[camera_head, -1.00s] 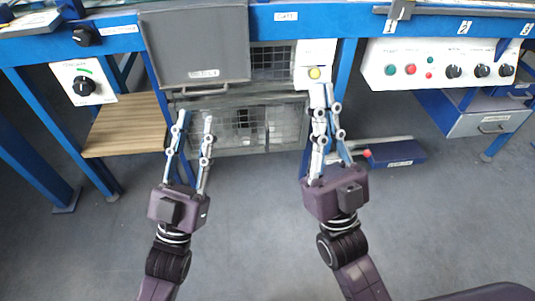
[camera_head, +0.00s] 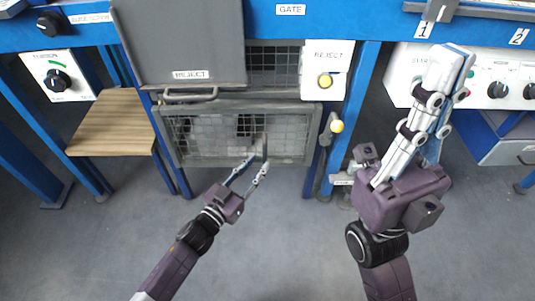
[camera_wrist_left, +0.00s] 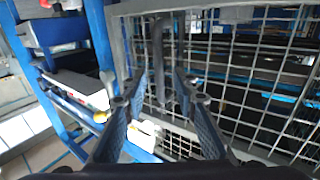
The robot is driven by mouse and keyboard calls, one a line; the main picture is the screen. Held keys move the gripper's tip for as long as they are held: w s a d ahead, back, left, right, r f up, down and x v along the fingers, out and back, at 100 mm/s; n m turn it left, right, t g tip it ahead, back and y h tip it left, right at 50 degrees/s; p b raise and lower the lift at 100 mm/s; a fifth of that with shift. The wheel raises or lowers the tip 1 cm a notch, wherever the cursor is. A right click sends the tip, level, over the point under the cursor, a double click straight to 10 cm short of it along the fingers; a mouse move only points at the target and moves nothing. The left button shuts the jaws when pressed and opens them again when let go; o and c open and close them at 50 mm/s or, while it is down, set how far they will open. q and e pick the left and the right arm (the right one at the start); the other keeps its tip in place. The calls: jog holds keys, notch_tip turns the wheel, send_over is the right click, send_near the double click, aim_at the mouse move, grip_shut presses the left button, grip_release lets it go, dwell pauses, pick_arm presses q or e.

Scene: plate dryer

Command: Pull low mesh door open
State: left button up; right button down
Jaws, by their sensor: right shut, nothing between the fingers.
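The low mesh door (camera_head: 205,138) is a grey-framed wire panel under the bench and looks shut. Its dark upright handle (camera_head: 265,146) is near the door's right side. My left gripper (camera_head: 257,164) is at the handle with its fingers apart. In the left wrist view the handle (camera_wrist_left: 159,50) shows between the two open fingertips (camera_wrist_left: 160,76); I cannot tell whether they touch it. The mesh door (camera_wrist_left: 235,75) fills the right of that view. My right gripper (camera_head: 457,68) is raised to the right, shut and empty, away from the door.
A grey REJECT panel (camera_head: 180,40) with a bar handle (camera_head: 190,96) is above the mesh door. A wooden shelf (camera_head: 112,123) is to the left. The floor (camera_head: 130,220) in front is clear.

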aim_at(264, 157)
pick_arm(q)
jog(key=b+x, duration=0.1)
jog(key=x, duration=0.4)
jog(key=shift+s, duration=0.1)
grip_shut()
